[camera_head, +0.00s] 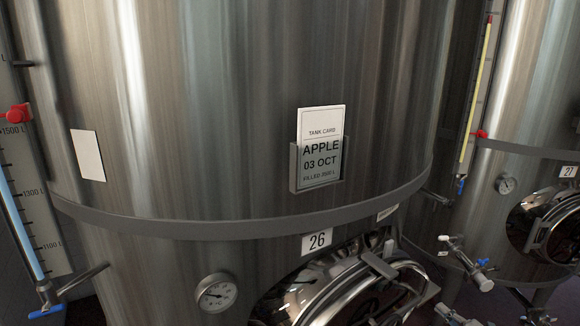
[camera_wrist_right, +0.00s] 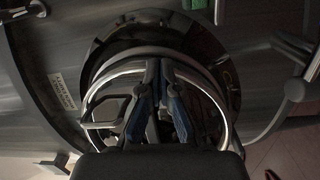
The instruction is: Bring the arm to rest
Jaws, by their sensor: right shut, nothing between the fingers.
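My right gripper (camera_wrist_right: 161,68) shows in the right wrist view with its dark fingers together and nothing between them. It is in front of the round manway door (camera_wrist_right: 213,115) of a steel tank; I cannot tell whether it touches the door. I cannot make out either gripper in the head view.
Tank 26 (camera_head: 220,110) fills the head view, with a card reading APPLE 03 OCT (camera_head: 321,160) in a holder. Below are a dial gauge (camera_head: 216,293) and a manway (camera_head: 335,292). Tank 27 (camera_head: 545,90) and valves (camera_head: 466,262) stand at right.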

